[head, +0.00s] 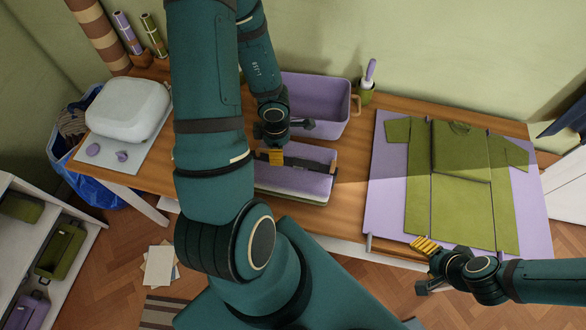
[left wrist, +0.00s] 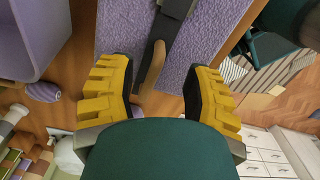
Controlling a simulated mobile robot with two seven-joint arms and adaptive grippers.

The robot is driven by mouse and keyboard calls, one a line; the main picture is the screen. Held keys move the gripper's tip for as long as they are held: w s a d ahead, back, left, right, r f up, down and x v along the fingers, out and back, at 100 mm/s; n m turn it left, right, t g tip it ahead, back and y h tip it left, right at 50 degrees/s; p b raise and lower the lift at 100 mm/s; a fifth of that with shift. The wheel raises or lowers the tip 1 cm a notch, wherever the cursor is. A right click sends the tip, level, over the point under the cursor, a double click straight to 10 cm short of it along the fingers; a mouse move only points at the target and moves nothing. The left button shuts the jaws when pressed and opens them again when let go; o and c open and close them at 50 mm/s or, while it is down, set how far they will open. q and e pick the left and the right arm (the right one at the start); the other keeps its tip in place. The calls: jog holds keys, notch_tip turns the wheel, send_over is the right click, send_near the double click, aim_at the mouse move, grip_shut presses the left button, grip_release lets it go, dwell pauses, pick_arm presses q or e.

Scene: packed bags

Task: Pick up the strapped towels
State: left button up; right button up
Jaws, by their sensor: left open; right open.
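The strapped towels (head: 300,186) are a folded stack, purple on top with pale and green layers below, lying near the front edge of the table. A dark strap with a brown handle crosses the top; the handle shows in the left wrist view (left wrist: 150,76). My left gripper (head: 276,157) is open above the left part of the stack. In the left wrist view its yellow fingers (left wrist: 158,82) stand on either side of the handle, with no visible grip on it. My right gripper (head: 424,246) is open and empty near the table's front edge. My left arm hides part of the table.
A purple bin (head: 318,95) stands behind the towels. At right a green shirt (head: 460,185) lies on a purple folding board (head: 385,190). A white rounded case (head: 128,105) is at far left, above a blue bag (head: 85,180). Bare wood (head: 352,165) lies between towels and board.

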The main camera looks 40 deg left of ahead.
aim_at(293, 166)
pick_arm(q)
jog(key=shift+w+d+f, duration=0.1)
jog(key=shift+w+f, duration=0.1)
jog(key=shift+f, duration=0.4)
jog(key=shift+w+d+f, duration=0.1)
jog(key=shift+w+f, duration=0.05)
jog(key=shift+f, duration=0.4)
jog(key=shift+f+b, duration=0.85)
jog(key=shift+f, duration=0.35)
grip_shut()
